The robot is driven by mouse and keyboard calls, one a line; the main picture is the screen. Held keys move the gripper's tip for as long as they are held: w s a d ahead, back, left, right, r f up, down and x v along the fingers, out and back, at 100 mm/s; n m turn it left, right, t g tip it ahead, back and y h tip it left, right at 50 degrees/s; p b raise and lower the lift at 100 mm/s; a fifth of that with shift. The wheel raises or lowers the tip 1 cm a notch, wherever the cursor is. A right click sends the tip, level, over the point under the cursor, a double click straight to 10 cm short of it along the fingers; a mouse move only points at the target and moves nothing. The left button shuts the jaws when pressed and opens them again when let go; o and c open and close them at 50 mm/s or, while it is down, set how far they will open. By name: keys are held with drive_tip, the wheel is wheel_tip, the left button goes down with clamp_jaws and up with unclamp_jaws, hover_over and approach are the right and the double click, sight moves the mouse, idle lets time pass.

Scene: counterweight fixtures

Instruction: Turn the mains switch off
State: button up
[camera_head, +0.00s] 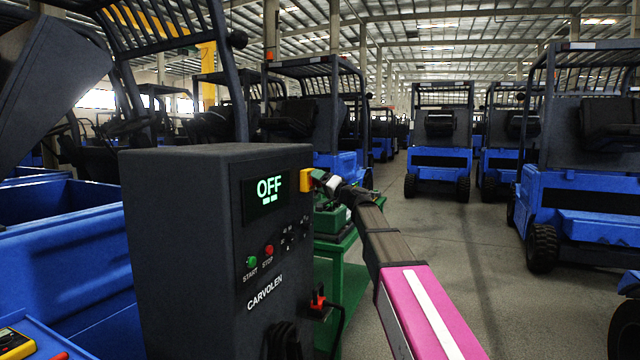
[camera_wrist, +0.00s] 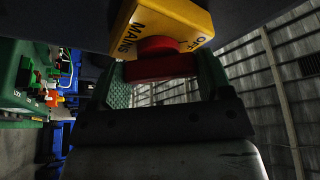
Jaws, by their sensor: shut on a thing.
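The mains switch is on the right side of a dark charger cabinet (camera_head: 180,240). Its yellow plate (camera_head: 306,180) shows edge-on in the head view. In the wrist view the yellow plate (camera_wrist: 165,22) carries "MAINS" at left and "OFF" at right. The red switch knob (camera_wrist: 160,66) stands out from the plate, between the green finger pads of my gripper (camera_wrist: 163,80). My gripper (camera_head: 322,181) is shut on the knob, and in the head view it hides the knob. The cabinet's display (camera_head: 268,192) reads "OFF" in green.
A green START button (camera_head: 251,262) and a red STOP button (camera_head: 269,250) are on the cabinet front. A red connector (camera_head: 318,302) with a black cable sits below the switch. A green cart (camera_head: 340,270) stands behind.

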drive_tip(key=shift+f+n, duration=0.1)
drive_tip(key=shift+n, duration=0.4)
drive_tip(key=o, duration=0.9)
drive_tip(key=shift+d, duration=0.1)
drive_tip(key=v, duration=1)
drive_tip(key=shift+s+d+f, duration=0.15)
drive_tip(key=shift+s+d, duration=0.05)
drive_tip(key=shift+d, duration=0.1)
drive_tip(key=shift+f, duration=0.1)
